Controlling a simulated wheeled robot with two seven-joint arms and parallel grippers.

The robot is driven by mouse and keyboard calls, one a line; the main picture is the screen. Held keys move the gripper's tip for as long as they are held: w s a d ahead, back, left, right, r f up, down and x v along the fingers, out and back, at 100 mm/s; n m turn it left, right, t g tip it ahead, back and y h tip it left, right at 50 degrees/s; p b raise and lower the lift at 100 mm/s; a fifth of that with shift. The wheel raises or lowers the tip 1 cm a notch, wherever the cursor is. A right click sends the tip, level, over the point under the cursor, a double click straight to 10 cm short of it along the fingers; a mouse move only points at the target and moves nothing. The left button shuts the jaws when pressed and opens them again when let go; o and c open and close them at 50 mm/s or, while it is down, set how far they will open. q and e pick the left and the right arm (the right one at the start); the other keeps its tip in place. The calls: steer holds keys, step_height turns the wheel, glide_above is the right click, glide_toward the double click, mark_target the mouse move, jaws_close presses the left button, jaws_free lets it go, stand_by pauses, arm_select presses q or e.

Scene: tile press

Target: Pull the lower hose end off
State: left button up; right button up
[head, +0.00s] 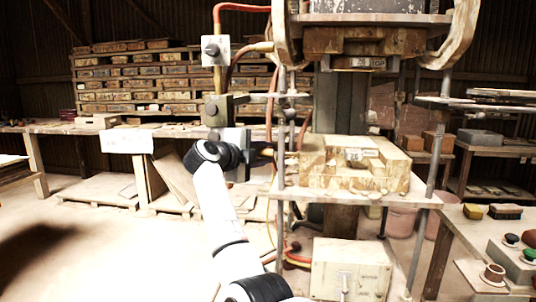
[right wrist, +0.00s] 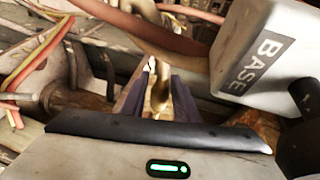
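The press's hoses hang at the left of its frame in the head view: a red hose (head: 243,8) at the top, and a brass-coloured hose end (head: 262,152) low beside my right gripper (head: 248,152). In the right wrist view, a brass-coloured hose end (right wrist: 160,92) lies between the two dark fingers of my right gripper (right wrist: 160,85). A gap shows between the left finger and the brass, so the gripper looks open around it. A grey block marked BASE (right wrist: 255,55) sits just right of the fingers. The hose end's far connection is partly hidden. My left gripper is not in view.
A grey valve block (head: 215,50) is above my right gripper. The press table (head: 350,195) with a mould stands to its right, between metal rods. In the right wrist view, a reddish hose (right wrist: 135,28) crosses above the fingers, and thinner hoses run at left.

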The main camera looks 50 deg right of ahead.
steer(key=v, duration=0.8)
steer(key=shift+b, duration=0.3)
steer(key=shift+r, duration=0.1)
